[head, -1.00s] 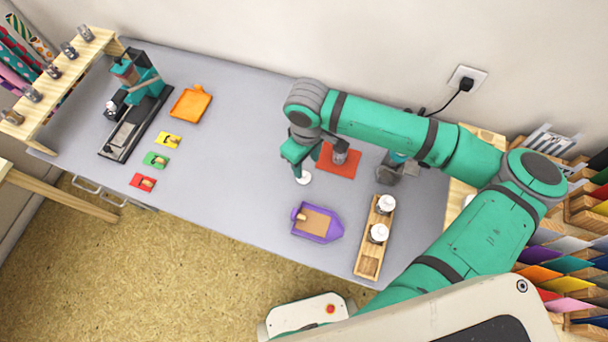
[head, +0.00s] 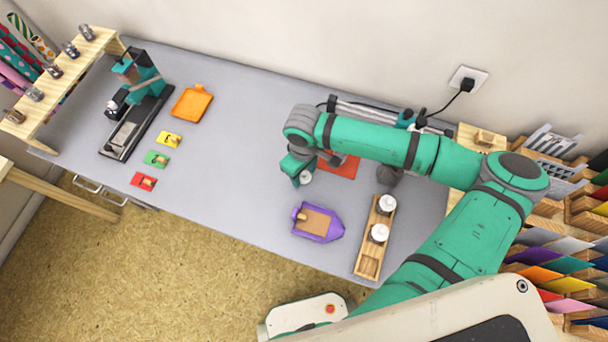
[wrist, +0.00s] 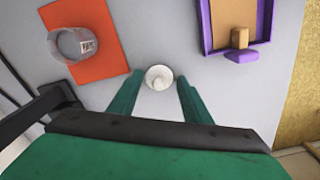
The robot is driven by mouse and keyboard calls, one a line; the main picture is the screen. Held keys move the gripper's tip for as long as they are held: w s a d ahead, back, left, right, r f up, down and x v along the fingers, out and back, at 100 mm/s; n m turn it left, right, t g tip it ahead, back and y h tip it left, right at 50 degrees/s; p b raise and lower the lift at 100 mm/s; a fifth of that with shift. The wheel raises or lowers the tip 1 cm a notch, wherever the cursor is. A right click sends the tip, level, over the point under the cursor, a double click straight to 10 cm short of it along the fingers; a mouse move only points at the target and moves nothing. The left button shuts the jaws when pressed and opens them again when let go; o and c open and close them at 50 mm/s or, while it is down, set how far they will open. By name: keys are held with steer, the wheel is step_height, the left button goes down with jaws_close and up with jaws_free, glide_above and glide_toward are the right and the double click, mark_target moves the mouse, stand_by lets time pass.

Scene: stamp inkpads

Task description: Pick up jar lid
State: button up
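The jar lid (wrist: 159,77) is a small round white disc. In the wrist view it lies between the fingertips, with a gap on each side. The lid also shows in the head view (head: 306,177), beside my gripper (head: 294,170). My gripper (wrist: 159,88) is open, its two green fingers spread around the lid without visible contact. A clear jar (wrist: 72,45) with a small label stands on an orange mat (wrist: 105,62) to the left in the wrist view.
A purple tray (head: 337,234) with a brown pad and a wooden-handled stamp lies nearby. A wooden rack (head: 367,265) holds two white-topped jars. A black and teal press (head: 120,148), an orange tray (head: 177,110) and small coloured pads stand left. The table's middle is clear.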

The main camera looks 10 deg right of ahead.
steer(key=c, duration=0.7)
steer(key=shift+r, duration=0.1)
steer(key=shift+c, duration=0.4)
